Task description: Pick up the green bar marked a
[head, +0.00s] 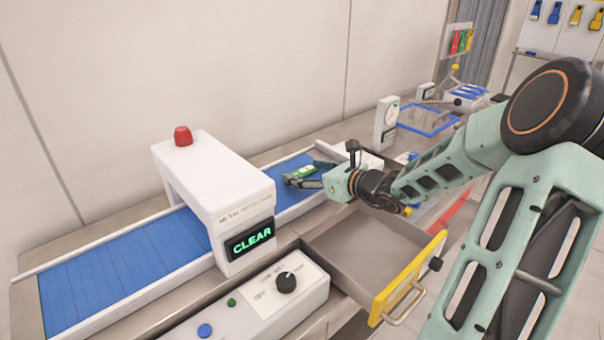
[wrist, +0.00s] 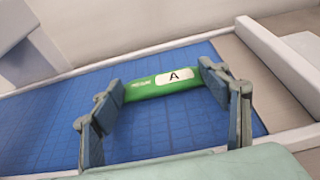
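In the head view the bar (head: 304,172) shows between the fingers above the blue conveyor belt (head: 290,208). My gripper (wrist: 161,80) has its fingers spread wide, one near each end of the bar. It also shows in the head view (head: 300,172). I cannot tell whether the fingertips touch the bar's ends.
A white metal detector (head: 217,190) reading "CLEAR" straddles the belt left of my gripper. An open drawer with a yellow front (head: 407,280) sticks out below my arm. A control panel (head: 262,300) stands in front.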

